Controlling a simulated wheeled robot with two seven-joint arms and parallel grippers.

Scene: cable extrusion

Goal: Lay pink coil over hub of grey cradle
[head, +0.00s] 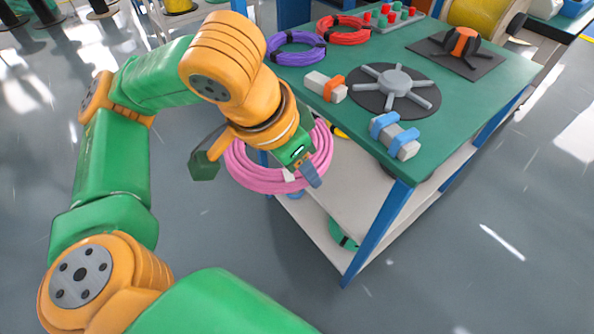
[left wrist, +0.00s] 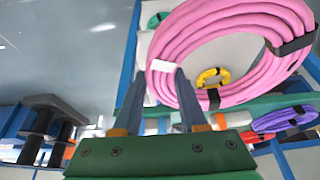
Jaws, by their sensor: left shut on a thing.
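The pink coil (head: 262,182) hangs in the air off the near left edge of the green table. My left gripper (head: 302,178) is shut on the coil's rim; the arm partly hides the coil. In the left wrist view the pink coil (left wrist: 237,50) fills the upper right, with a white band at the fingertips of the left gripper (left wrist: 160,80). The grey cradle (head: 396,82), with a hub and radiating arms on a dark round base, stands on the table to the right, apart from the coil. Nothing lies over its hub. My right gripper is not in view.
On the green table (head: 487,88) lie a purple coil (head: 296,57) and a red coil (head: 343,37). A block with an orange band (head: 326,86) and one with blue bands (head: 395,136) flank the cradle. A black-and-orange fixture (head: 464,44) stands farther back. A shelf (head: 345,195) lies below.

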